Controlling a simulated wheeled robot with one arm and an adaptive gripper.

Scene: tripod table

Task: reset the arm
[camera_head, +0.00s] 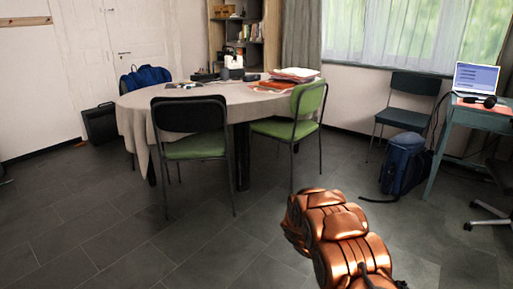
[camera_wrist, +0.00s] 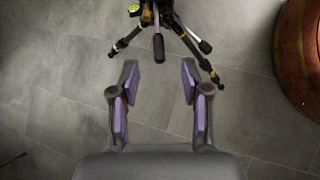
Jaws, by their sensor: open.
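My gripper (camera_wrist: 158,80) shows in the wrist view with its two purple-padded fingers spread apart. It is open, with nothing between the fingers, and points down over the grey tiled floor. My copper-coloured arm reaches into the lower right of the head view; the gripper itself cannot be made out there. In the wrist view a black tripod (camera_wrist: 158,45) with yellow and silver parts stands on the floor just beyond the fingertips, apart from them. Its top is cut off by the picture edge.
A table (camera_head: 150,100) with a pale cloth stands at the back, with a black-backed chair (camera_head: 190,115) and a green chair (camera_head: 308,100) by it. A blue backpack (camera_head: 404,160) rests beside a desk (camera_head: 480,115) at right. A round wooden thing (camera_wrist: 300,50) stands at right in the wrist view.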

